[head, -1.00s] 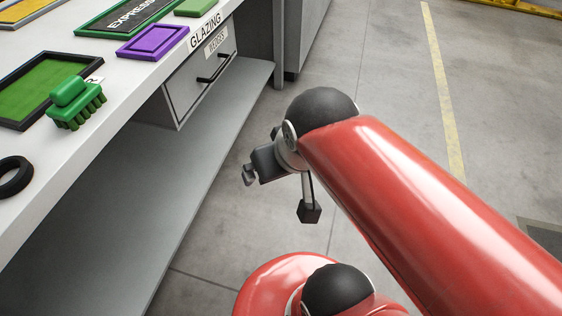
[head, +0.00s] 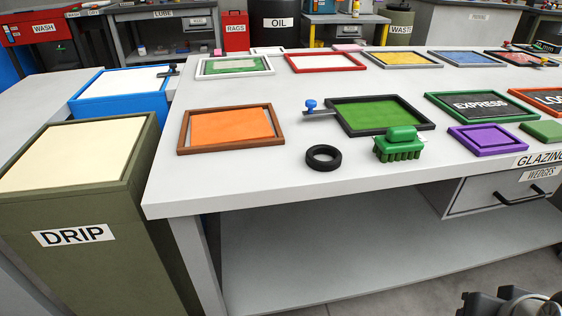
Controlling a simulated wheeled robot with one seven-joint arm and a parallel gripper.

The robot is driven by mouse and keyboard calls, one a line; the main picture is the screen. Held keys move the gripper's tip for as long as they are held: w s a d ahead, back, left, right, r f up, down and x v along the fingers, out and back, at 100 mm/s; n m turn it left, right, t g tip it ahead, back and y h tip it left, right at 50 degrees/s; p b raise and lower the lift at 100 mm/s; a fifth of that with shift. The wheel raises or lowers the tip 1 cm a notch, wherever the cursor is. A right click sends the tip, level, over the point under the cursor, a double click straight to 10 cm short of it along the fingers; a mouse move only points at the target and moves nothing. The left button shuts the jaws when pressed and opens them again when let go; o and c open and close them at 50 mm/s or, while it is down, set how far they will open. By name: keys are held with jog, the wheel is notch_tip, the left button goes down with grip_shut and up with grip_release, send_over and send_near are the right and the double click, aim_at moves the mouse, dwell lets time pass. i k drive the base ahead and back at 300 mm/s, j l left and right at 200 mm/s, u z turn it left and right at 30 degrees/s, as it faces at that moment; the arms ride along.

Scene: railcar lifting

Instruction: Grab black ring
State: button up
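The black ring (head: 323,158) lies flat on the white workbench top (head: 230,185), near its front edge. It sits left of a green brush (head: 399,146) and in front of a black-framed green panel (head: 380,116), apart from both. Part of my gripper (head: 510,304) shows at the bottom right corner of the head view, cut off by the frame edge. It is well away from the ring, below the bench top and on the floor side. Its fingers do not show clearly.
An orange panel in a brown frame (head: 184,137) lies left of the ring. A blue-knobbed tool (head: 311,106) is behind it. A purple tray (head: 487,141) lies to the right. A green DRIP bin (head: 80,260) stands left of the bench. A WEDGES drawer (head: 500,194) hangs under the bench.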

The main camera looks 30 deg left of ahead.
aim_at(323, 166)
jog(key=u, duration=1.2)
